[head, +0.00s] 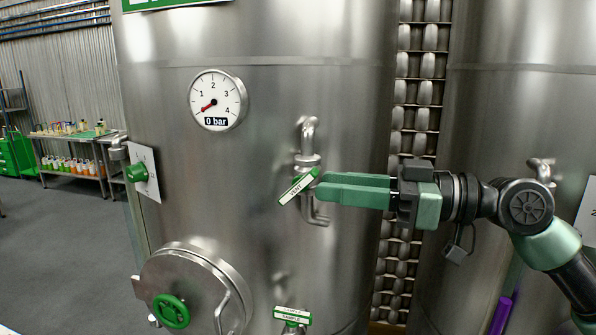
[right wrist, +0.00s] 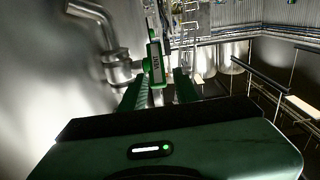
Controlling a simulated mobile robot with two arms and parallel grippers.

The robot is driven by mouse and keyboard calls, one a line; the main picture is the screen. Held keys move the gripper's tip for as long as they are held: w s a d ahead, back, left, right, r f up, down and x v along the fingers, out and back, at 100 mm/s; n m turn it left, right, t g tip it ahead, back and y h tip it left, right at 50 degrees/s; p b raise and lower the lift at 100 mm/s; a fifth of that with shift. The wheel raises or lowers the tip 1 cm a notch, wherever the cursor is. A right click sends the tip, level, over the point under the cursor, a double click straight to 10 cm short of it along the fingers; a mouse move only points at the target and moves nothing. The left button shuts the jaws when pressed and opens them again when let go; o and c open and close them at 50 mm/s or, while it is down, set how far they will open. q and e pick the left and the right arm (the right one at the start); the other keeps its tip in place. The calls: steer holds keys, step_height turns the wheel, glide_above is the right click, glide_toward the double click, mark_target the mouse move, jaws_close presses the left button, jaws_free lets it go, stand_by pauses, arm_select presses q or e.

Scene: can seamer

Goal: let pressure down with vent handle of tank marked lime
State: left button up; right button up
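The vent handle (head: 297,187) is a green lever with a white VENT label, on a pipe fitting at the front of the steel tank (head: 270,110). It slants from upper right to lower left. My right gripper (head: 318,188) reaches in from the right, its green fingertips at the handle's right end. In the right wrist view the fingers (right wrist: 160,85) are apart, with the vent handle (right wrist: 155,66) showing between their tips and a gap towards the right finger. The round gauge (head: 217,100) reads 0 bar. The green tank sign (head: 170,3) is cut off, its name unreadable. My left gripper is out of view.
Below are a green-labelled sample valve (head: 292,315) and a round hatch (head: 195,285) with a green knob. A green knob on a plate (head: 140,172) is at the left. A second steel tank (head: 510,110) stands at the right. Shelves with bottles (head: 75,160) stand far left.

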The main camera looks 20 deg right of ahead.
mark_target(308, 184)
steer(key=p+x, duration=0.2)
steer(key=x, duration=0.2)
steer(key=shift+w+a+r+p, duration=0.1)
steer(key=shift+w+r+p, duration=0.1)
steer(key=shift+w+p, duration=0.2)
steer(key=shift+w+a+f+p, duration=0.35)
steer(key=shift+w+a, duration=0.1)
steer(key=shift+a, duration=0.25)
steer(key=shift+c, duration=0.6)
steer(key=c, duration=0.5)
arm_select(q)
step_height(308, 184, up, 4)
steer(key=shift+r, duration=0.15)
arm_select(e)
jaws_close()
